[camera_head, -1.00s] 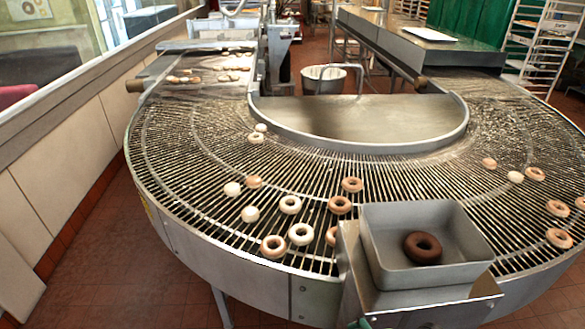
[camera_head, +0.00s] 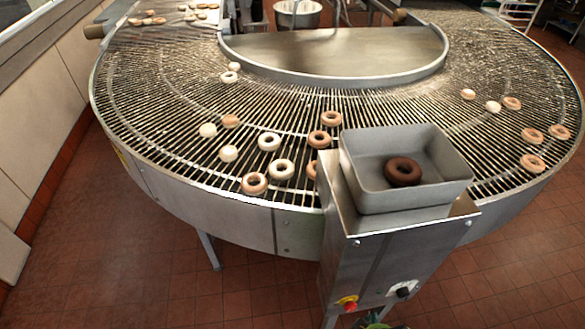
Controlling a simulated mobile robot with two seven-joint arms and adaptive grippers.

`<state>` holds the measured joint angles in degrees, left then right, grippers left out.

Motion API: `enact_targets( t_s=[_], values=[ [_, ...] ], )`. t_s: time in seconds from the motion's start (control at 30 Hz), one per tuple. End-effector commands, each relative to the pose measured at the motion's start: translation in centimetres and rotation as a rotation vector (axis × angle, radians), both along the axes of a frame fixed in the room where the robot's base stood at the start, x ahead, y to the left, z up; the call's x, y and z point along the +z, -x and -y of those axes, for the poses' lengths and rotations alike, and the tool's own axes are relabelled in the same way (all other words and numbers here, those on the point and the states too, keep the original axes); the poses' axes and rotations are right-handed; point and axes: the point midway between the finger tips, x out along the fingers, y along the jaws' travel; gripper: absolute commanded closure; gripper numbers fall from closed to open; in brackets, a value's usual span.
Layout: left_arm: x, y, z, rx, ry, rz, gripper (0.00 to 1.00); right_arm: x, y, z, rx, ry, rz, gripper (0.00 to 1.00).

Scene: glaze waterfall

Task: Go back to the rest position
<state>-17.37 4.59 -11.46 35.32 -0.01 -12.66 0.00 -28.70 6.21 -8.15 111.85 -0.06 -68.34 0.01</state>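Neither of my grippers shows in the head view. A grey metal bin (camera_head: 445,148) sits on a steel control stand at the front edge of the curved wire conveyor (camera_head: 180,95). One dark chocolate donut (camera_head: 402,171) lies flat on the floor of the bin. No gripper is near the bin or the donut.
White-glazed donuts (camera_head: 281,169) and brown donuts (camera_head: 319,139) lie left of the bin. More donuts (camera_head: 532,162) lie on the right side. The stand has a red knob (camera_head: 347,303) on its front. Tiled floor (camera_head: 130,270) is clear at front left.

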Motion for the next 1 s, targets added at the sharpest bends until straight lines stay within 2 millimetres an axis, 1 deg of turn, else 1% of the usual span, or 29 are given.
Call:
enact_targets(
  t_s=[0.03,0.07,0.1,0.13,0.17,0.2,0.27,0.3,0.37,0.4,0.47,0.5,0.6,0.7,0.83,1.0],
  values=[
    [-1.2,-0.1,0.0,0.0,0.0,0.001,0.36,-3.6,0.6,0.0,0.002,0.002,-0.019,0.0],
    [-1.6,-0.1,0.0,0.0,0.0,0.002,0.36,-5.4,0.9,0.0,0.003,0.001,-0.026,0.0],
    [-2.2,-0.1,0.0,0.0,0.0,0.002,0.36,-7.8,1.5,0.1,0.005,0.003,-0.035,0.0],
    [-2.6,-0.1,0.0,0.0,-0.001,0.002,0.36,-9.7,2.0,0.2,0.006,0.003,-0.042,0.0],
    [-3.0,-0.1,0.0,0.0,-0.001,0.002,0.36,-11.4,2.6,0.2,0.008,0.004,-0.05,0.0],
    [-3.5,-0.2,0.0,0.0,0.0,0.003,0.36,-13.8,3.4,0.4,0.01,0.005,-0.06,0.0],
    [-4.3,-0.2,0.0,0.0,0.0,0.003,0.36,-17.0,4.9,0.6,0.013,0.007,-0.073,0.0],
    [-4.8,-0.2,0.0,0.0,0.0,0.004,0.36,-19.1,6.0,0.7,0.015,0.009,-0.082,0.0],
    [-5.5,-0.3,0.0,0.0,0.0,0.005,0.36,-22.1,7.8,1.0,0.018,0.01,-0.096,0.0],
    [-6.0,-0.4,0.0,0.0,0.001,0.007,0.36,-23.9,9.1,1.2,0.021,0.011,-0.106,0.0],
    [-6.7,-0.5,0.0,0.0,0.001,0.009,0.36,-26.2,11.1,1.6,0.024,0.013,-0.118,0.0],
    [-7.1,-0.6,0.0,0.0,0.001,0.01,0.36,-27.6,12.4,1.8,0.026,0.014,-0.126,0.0],
    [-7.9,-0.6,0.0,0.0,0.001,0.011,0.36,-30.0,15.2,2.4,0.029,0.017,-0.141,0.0],
    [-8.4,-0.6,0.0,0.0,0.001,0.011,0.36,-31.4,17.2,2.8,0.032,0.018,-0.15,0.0],
    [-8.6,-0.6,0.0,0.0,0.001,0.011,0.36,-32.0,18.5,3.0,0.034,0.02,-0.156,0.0],
    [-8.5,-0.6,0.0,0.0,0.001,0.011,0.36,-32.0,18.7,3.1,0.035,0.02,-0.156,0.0]
  ],
)
